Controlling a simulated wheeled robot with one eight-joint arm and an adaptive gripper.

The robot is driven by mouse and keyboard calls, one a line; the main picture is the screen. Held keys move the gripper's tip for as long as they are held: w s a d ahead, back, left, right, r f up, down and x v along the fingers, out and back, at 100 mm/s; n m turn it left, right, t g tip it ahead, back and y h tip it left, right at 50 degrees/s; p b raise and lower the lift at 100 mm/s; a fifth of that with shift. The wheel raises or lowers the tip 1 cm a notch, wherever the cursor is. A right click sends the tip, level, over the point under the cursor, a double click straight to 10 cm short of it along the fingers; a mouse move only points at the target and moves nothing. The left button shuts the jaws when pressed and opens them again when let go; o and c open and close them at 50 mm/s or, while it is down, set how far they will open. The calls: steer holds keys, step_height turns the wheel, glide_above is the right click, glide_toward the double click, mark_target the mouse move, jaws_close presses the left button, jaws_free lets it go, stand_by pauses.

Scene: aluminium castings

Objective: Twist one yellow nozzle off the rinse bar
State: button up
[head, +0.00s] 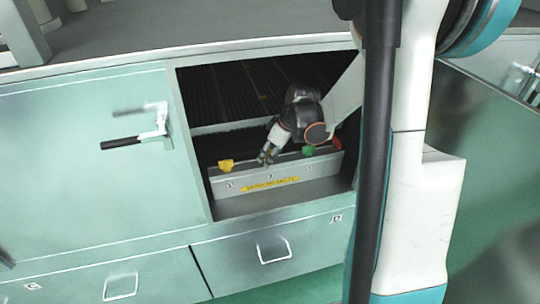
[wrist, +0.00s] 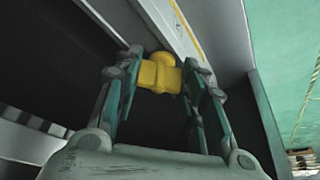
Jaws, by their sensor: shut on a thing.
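The rinse bar (head: 290,181) is a long grey metal piece inside the open bay, with a yellow label on its front. A yellow nozzle (head: 226,165) sits near its left end, a green nozzle (head: 308,150) right of the middle and a red one (head: 337,143) at the right end. My gripper (head: 266,156) reaches down to the bar between the left yellow nozzle and the green one. In the wrist view my gripper (wrist: 163,72) is shut on another yellow nozzle (wrist: 160,76), beside the bar (wrist: 178,30). Its joint with the bar does not show clearly. In the head view my gripper hides this nozzle.
The bay opening has a left frame edge (head: 194,150) and a dark ribbed interior (head: 235,90). A closed green door with a black handle (head: 122,143) is on the left. Drawers with metal handles (head: 273,252) lie below. A grey top (head: 170,35) lies above.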

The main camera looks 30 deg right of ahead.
steer(key=shift+n, duration=0.5)
steer(key=shift+s+f, duration=0.1)
steer(key=n, duration=0.2)
steer(key=n+g+y, duration=0.1)
steer(key=n, duration=0.1)
steer(key=shift+d+g+b, duration=0.1)
steer(key=shift+g+b, duration=0.2)
steer(key=shift+b, duration=0.05)
steer(key=shift+n+g+y, duration=0.3)
steer(key=shift+n+y, duration=0.1)
steer(key=shift+n, duration=0.8)
steer(key=shift+n+g, duration=0.4)
steer(key=shift+n, duration=0.7)
steer(key=shift+w+r+p, duration=0.2)
steer(key=shift+r+p, duration=0.4)
steer(key=shift+r, duration=0.75)
